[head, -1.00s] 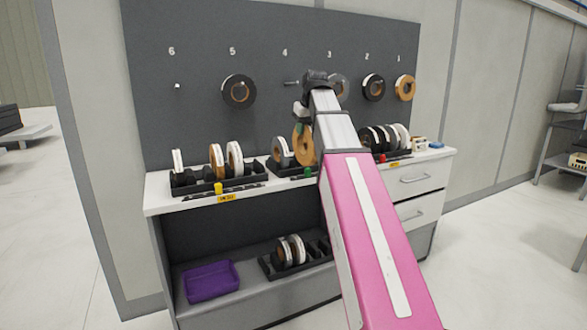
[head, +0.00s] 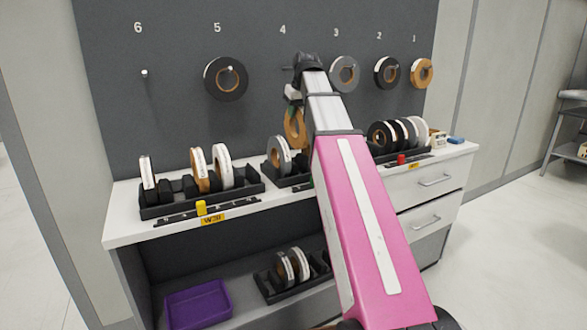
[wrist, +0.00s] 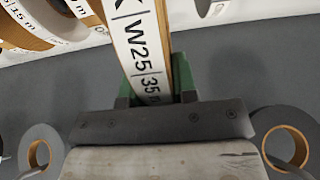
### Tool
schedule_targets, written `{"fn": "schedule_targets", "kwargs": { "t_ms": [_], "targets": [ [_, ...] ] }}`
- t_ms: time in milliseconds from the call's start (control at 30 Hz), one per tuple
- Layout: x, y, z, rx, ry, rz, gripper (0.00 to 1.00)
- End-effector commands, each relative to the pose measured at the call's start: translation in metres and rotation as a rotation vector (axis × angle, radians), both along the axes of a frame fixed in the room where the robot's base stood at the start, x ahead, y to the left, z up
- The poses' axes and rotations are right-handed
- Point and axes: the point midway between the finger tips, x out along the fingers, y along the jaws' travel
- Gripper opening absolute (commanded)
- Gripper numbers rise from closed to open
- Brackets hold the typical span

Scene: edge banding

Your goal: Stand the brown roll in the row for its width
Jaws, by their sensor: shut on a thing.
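My gripper (head: 293,97) is shut on the brown roll (head: 294,128), which hangs edge-up above the middle rack (head: 298,180). My arm hides part of the roll and much of that rack. In the wrist view, the green fingers of my gripper (wrist: 158,92) pinch the brown roll (wrist: 140,45), whose white label reads W25 and 35 m. The left rack (head: 236,198) has a yellow marker and a label too small to read surely. The right rack (head: 380,158) has a red marker (head: 401,159).
Several rolls stand in the racks; the left rack has gaps. Numbered pegs on the grey panel (head: 170,110) hold hung rolls; peg 6 (head: 144,72) is empty. Below are a purple tray (head: 198,305) and a lower rack (head: 275,290). White drawers (head: 435,180) are at right.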

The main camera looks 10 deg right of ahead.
Motion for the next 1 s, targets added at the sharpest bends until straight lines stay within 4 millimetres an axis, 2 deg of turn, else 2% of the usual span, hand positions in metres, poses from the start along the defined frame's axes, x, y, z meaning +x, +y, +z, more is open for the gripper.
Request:
{"fn": "schedule_targets", "kwargs": {
  "t_ms": [167, 500, 667, 900, 1000],
  "targets": [
    [-0.001, 0.000, -0.008, 0.000, 0.001, 0.000, 0.00],
    [-0.001, 0.000, -0.059, 0.000, 0.001, 0.000, 0.00],
    [-0.001, 0.000, -0.069, 0.000, 0.000, 0.000, 0.00],
    [-0.001, 0.000, -0.097, 0.000, 0.001, 0.000, 0.00],
    [0.000, 0.000, -0.101, 0.000, 0.000, 0.000, 0.00]
  ]
}}
